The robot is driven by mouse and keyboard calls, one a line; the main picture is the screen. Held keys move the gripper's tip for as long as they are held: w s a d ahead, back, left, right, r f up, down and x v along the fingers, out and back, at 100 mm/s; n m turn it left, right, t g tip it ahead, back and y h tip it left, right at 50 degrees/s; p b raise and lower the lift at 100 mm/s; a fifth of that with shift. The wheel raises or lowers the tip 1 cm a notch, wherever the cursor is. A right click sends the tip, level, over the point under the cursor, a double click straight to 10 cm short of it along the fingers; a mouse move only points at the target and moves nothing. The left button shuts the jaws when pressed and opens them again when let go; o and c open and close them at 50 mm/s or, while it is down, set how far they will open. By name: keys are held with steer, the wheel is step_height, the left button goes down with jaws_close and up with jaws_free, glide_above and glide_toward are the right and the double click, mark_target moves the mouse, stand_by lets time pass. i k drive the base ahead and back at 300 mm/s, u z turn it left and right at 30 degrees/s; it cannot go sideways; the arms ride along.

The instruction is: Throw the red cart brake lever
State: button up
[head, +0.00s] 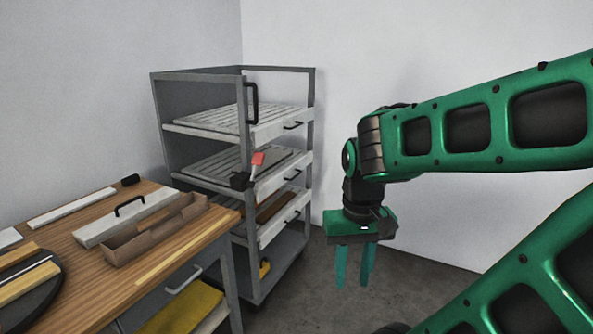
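The red-tipped brake lever (258,159) sticks up from a black block (240,181) on the front post of the grey cart (200,76). Its pale shaft leans a little to the right. My gripper (354,283) hangs with its fingers pointing down, to the right of the cart and lower than the lever. Its two teal fingers are apart, with nothing seen between them. It is not touching the lever.
The cart holds slatted trays with black handles (293,125) on its shelves. A wooden table (165,265) stands at the front left, with a long open box (155,238) and a handled lid (128,216) on it. Bare floor (320,262) lies right of the cart.

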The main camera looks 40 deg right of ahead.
mark_target(258, 158)
steer(key=z, duration=2.65)
steer(key=i, duration=0.35)
steer(key=u, duration=2.25)
